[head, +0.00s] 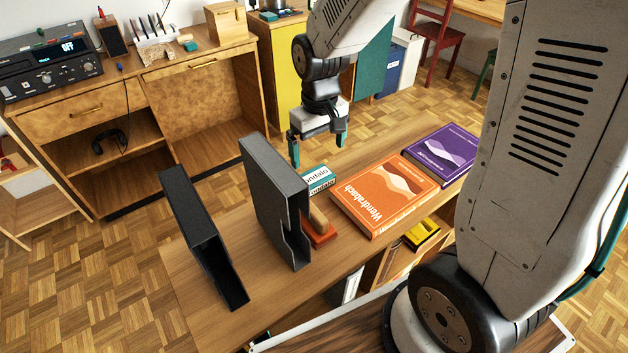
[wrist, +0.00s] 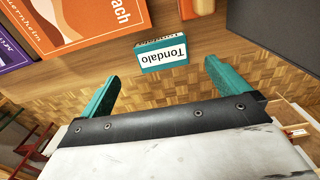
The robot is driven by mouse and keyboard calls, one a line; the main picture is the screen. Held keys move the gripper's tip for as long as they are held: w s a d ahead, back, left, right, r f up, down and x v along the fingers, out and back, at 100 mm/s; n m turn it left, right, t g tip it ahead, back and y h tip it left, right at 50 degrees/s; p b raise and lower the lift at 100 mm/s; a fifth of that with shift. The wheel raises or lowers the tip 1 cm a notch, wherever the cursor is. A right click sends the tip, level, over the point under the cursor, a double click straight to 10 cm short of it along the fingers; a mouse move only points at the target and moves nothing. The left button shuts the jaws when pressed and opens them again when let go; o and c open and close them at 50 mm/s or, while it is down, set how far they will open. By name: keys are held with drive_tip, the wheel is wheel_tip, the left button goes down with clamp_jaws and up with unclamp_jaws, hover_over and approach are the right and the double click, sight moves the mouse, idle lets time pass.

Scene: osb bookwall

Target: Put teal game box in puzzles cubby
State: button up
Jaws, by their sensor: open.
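The teal game box (head: 319,180) with a white "Tondalo" label lies on the wooden bench, left of the large orange box. In the wrist view the teal game box (wrist: 162,54) is ahead of the fingers, roughly between their lines. My gripper (head: 318,150) is open and empty, above and behind the box, apart from it. Both teal fingers of my gripper (wrist: 160,80) show spread in the wrist view. No label reading puzzles is visible. An open cubby (head: 395,262) under the bench's front edge holds a yellow item; I cannot tell which cubby it is.
Two dark upright holders stand on the bench, one (head: 275,200) close left of the teal box, one (head: 203,240) farther left. A red-orange object (head: 320,231) is in front of the box. An orange box (head: 384,195) and purple box (head: 441,153) lie right.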

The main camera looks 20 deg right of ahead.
sight(314, 177)
drive_tip(key=shift+w+a+f, duration=0.1)
drive_tip(key=shift+w+f, duration=0.15)
drive_tip(key=shift+f, duration=0.3)
drive_tip(key=shift+w+a+f, duration=0.1)
drive_tip(key=shift+w+f, duration=0.15)
drive_tip(key=shift+f, duration=0.3)
drive_tip(key=f, duration=0.8)
drive_tip(key=shift+w, duration=0.35)
drive_tip(key=shift+r, duration=0.1)
drive_tip(key=shift+c, duration=0.3)
drive_tip(key=c, duration=0.8)
drive_tip(key=shift+r, duration=0.1)
drive_tip(key=shift+c, duration=0.2)
